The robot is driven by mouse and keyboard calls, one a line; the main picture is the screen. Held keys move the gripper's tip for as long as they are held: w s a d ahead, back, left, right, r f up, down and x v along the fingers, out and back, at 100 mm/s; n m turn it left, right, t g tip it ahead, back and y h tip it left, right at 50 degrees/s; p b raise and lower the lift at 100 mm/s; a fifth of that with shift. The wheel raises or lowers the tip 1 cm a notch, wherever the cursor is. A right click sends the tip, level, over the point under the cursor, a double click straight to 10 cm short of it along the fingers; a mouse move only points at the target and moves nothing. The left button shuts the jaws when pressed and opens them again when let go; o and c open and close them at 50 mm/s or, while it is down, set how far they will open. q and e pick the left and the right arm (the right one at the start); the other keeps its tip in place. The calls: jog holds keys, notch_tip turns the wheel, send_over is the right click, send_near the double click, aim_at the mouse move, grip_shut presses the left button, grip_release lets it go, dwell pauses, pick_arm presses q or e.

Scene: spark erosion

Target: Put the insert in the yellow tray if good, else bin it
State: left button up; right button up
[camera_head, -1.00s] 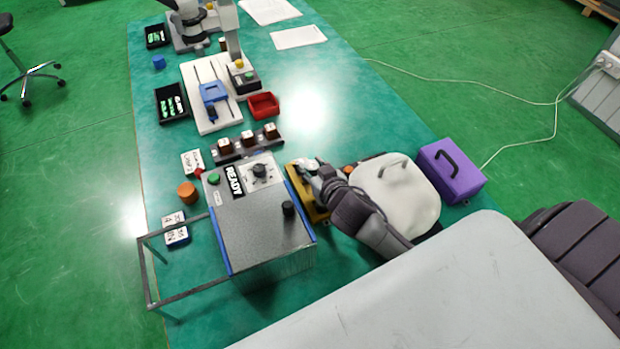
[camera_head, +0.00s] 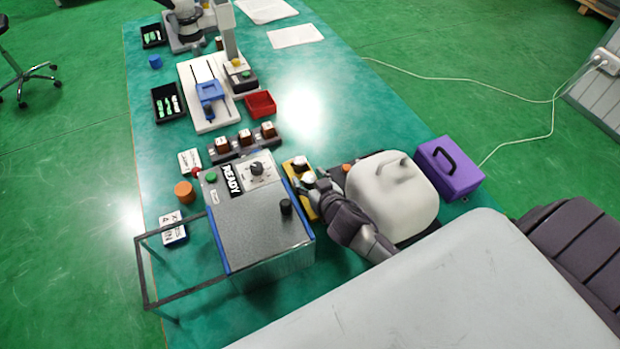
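The yellow tray (camera_head: 292,174) lies just right of the grey box-shaped machine marked READY (camera_head: 262,225). A small pale round piece (camera_head: 300,162) shows at the tray's far end; I cannot tell whether it is the insert. My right gripper (camera_head: 309,179) is low over the tray's right side, with a pale shape at its fingertips. It is too small to tell whether the fingers are open or shut, or whether they hold anything. The gripper hides part of the tray. A red open bin (camera_head: 260,104) stands farther back. My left gripper is out of view.
A dark rack (camera_head: 243,141) with several capped pieces stands behind the machine. A white rounded container (camera_head: 391,190) and a purple case (camera_head: 449,168) stand to the right of my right arm. A metal frame (camera_head: 180,228) juts out left of the machine.

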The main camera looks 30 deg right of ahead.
jog(key=shift+s, duration=0.3)
jog(key=b+v, duration=0.1)
jog(key=v, duration=0.9)
jog(key=shift+s+r, duration=0.45)
jog(key=shift+s, duration=0.15)
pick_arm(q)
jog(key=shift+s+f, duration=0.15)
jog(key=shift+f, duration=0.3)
